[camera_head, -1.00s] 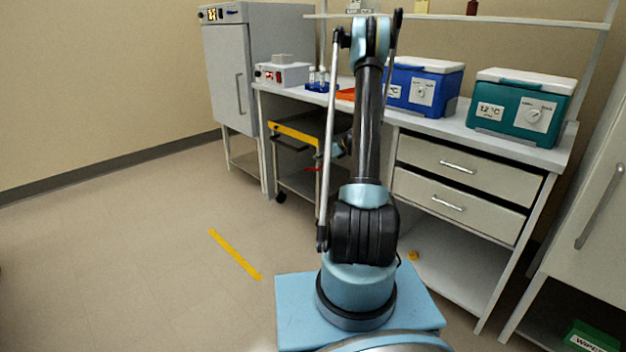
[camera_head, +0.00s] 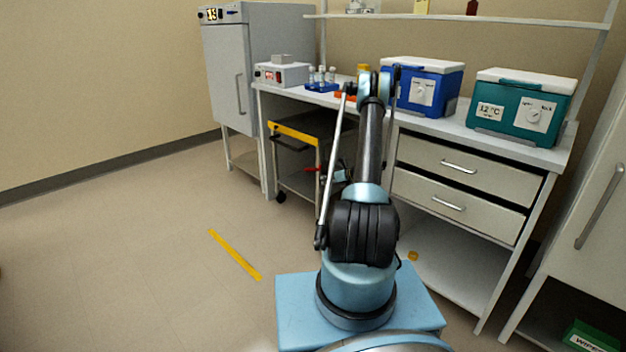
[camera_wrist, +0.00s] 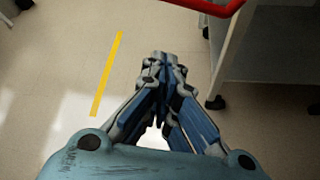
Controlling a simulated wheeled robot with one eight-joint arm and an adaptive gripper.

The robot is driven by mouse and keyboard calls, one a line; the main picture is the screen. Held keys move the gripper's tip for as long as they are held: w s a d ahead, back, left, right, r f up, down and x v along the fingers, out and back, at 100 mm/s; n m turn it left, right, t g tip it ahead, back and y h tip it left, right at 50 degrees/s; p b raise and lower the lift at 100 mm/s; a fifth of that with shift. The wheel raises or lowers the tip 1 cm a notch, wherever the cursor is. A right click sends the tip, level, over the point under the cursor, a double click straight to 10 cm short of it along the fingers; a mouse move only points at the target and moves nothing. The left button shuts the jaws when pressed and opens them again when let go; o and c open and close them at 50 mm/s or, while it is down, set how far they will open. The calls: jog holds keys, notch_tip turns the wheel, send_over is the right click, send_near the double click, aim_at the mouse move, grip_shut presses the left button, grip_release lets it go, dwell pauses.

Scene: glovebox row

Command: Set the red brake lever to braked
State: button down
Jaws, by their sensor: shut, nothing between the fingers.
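The red brake lever (camera_head: 312,169) sits low on the cart (camera_head: 294,130) with the yellow top edge, under the bench. In the wrist view a red bar (camera_wrist: 212,6), which looks like the lever, crosses the top right corner, beside a cart post. My gripper (camera_wrist: 165,58) is shut and empty in the wrist view, pointing at the floor side of the cart, apart from the red bar. In the head view the gripper is mostly hidden behind my arm. Whether the lever is at the braked mark cannot be told.
A yellow floor strip (camera_head: 234,254) lies left of my base. The bench holds a blue cooler (camera_head: 423,90), a teal cooler (camera_head: 521,105) and a power box (camera_head: 282,74). A grey cabinet (camera_head: 229,80) stands left of the cart. Open floor lies left.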

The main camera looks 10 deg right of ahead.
jog(key=w+a+f, duration=0.1)
jog(key=w+a, duration=0.5)
jog(key=w, duration=0.1)
jog(key=shift+w, duration=0.15)
dwell(0.6)
jog(key=shift+d, duration=0.1)
